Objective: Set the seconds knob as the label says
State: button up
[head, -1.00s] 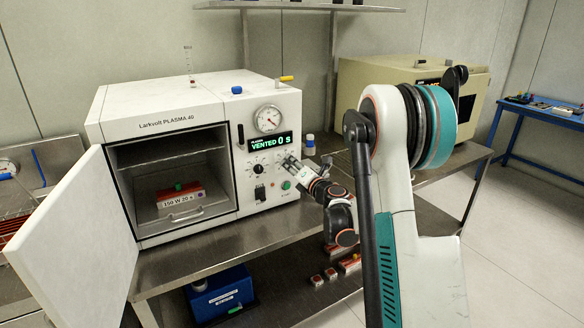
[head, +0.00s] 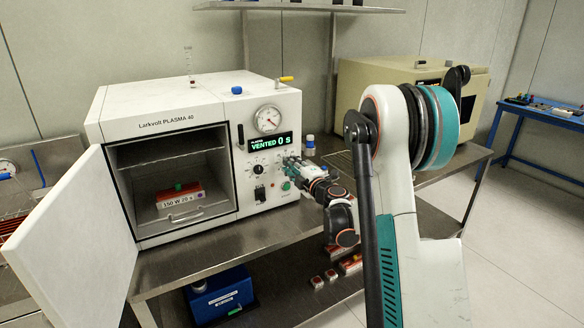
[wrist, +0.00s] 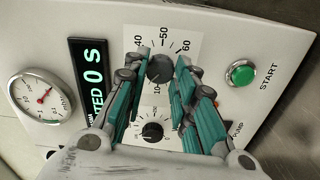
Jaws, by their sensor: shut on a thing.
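The seconds knob (wrist: 160,69) is a dark round dial on the front panel of the plasma unit, with 10, 40, 50 and 60 legible around it. My gripper (wrist: 163,63) has one finger on each side of this knob and is shut on it. Where its pointer stands is unclear. In the head view, my gripper (head: 288,164) is at the panel and hides the knob. The label (head: 181,201) reading "150 W 20 s" is on a red and white box inside the open chamber. The display (head: 271,142) reads "VENTED 0 S".
A second dial (wrist: 152,131) sits beside the gripped one. A pressure gauge (head: 268,119) is above the display. The white door (head: 75,240) stands open at the left.

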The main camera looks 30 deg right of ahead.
jog(key=shift+m, duration=0.6)
jog(key=o, duration=1.1)
jog(key=s, duration=1.2)
jog(key=shift+d, duration=0.2)
